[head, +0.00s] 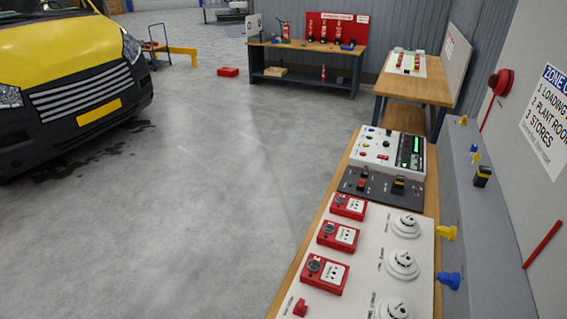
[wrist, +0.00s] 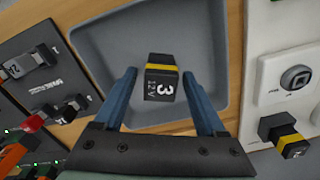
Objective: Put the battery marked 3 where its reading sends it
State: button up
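The battery marked 3 (wrist: 162,78) is a black block with a yellow band and the white text "3 12 V". It lies in a shallow grey tray (wrist: 215,35) in the wrist view. My gripper (wrist: 159,74) is open, its two blue fingers on either side of the battery with a visible gap on each side. I cannot make out my gripper, this tray or the marked battery in the head view. A white panel with a green display (head: 413,150) stands on the long bench; its reading is too small to read.
In the wrist view a dark panel with a block (wrist: 25,64) is at left, and another yellow-banded block (wrist: 283,135) is at lower right by a white panel (wrist: 285,75). In the head view, red call points (head: 325,273) line the bench (head: 342,165). The floor beside it is clear.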

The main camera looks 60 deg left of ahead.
notch_tip(320, 180, up, 12)
jog(key=w+r+n+t+y, duration=0.45)
jog(key=w+r+t, duration=0.35)
jog(key=w+r, duration=1)
jog(key=w+d+r+n+t, duration=0.2)
jog(key=w+r+t, duration=0.1)
jog(key=r, duration=0.4)
jog(key=w+d+r+n+t, duration=0.2)
jog(key=w+r+t, duration=0.15)
jog(key=r, duration=0.35)
jog(key=d+r+n+t+h, duration=0.1)
jog(key=d+r+n+t, duration=0.35)
jog(key=r, duration=1.05)
jog(key=s+d+r+n+t+h, duration=0.1)
jog(key=s+d+r+t, duration=0.3)
jog(key=r, duration=0.4)
jog(key=s+d+r+n+t+h, duration=0.2)
jog(key=s+d+r+t+h, duration=0.1)
jog(key=r, duration=0.6)
jog(key=s+d+t, duration=0.1)
jog(key=s+d, duration=0.1)
jog(key=s, duration=0.1)
jog(key=shift+d+r+b, duration=0.25)
jog(key=shift+d+b, duration=0.05)
jog(key=shift+d, duration=0.05)
